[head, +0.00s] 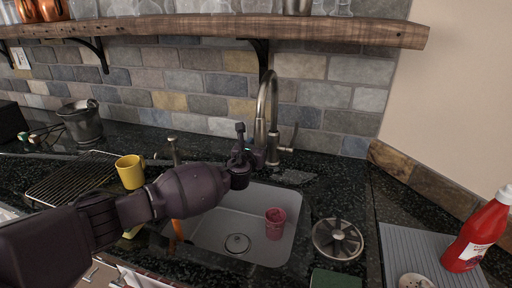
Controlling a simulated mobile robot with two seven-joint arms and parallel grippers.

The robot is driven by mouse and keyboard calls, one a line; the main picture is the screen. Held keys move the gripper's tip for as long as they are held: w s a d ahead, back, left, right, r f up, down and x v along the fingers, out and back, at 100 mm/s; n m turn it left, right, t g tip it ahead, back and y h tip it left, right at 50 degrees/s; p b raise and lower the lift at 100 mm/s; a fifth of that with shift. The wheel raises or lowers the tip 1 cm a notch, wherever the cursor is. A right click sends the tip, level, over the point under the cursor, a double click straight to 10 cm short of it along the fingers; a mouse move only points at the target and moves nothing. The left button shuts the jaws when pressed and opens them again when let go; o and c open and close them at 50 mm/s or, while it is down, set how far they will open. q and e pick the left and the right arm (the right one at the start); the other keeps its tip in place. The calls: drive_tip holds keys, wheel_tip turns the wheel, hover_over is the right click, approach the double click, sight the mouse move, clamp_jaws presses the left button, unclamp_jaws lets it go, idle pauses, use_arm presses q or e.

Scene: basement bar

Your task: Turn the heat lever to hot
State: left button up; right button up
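The brushed-metal tap (268,105) stands behind the sink, with a high curved spout. A small lever (294,137) sticks up and outward from the right side of its base; I take this to be the heat lever. My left arm reaches in from the left across the sink, and its dark gripper (246,145) is just left of the tap, partly overlapping the spout in view. The lever is on the tap's other side, apart from the gripper. The finger opening is too small and dark to read. My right gripper is not in view.
A grey sink (210,238) holds a red cup (275,223). A yellow mug (130,171) and black rack (70,180) are on the left. A strainer (338,239), grey mat (408,248) and red bottle (480,233) are on the right. A wooden shelf (220,28) hangs above.

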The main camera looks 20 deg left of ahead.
use_arm(q)
drive_tip(key=o, duration=0.6)
drive_tip(key=shift+s+d+r+p, duration=0.1)
drive_tip(key=shift+s+p, duration=0.55)
drive_tip(key=shift+s, duration=2.1)
drive_tip(key=shift+s+r+p, duration=0.1)
drive_tip(key=shift+s+p, duration=0.55)
drive_tip(key=shift+s, duration=2.05)
